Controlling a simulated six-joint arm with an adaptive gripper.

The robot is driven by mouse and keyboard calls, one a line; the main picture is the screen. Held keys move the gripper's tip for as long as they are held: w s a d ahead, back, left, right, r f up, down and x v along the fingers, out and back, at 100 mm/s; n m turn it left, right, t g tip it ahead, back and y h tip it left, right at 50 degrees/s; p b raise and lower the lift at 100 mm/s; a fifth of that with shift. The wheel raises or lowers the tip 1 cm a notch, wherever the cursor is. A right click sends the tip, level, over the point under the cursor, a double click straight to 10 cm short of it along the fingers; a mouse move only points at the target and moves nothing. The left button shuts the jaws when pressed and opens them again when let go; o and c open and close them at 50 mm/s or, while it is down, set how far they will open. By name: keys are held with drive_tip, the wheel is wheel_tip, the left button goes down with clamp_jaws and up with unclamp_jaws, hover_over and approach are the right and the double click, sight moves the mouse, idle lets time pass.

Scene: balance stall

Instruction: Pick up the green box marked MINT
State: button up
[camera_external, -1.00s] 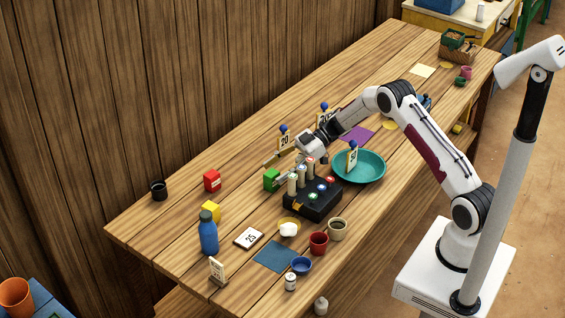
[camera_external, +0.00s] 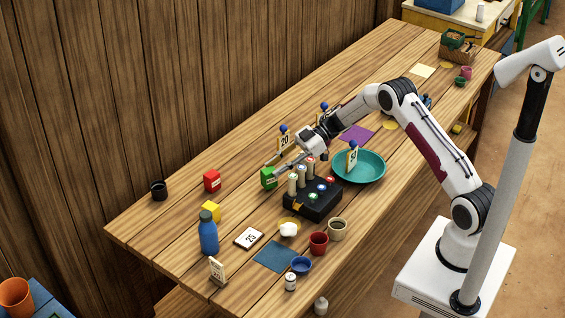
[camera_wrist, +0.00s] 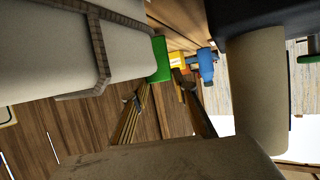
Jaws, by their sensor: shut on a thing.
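The green box (camera_external: 268,178) stands left of the black block with pale cylinders. A light mark shows on it, too small to read. My gripper (camera_external: 276,170) reaches it from the upper right and is shut on it, with the near finger across its right side. Whether it is clear of the table I cannot tell. In the wrist view the green box (camera_wrist: 160,59) shows at the fingertips, partly hidden by my own gripper parts.
The black block (camera_external: 312,204) stands close on the right.

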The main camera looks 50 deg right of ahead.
wheel_tip(320, 180, up, 9)
drive_tip(key=shift+f, duration=0.15)
idle(0.4)
drive_tip(key=shift+a, duration=0.15)
idle(0.3)
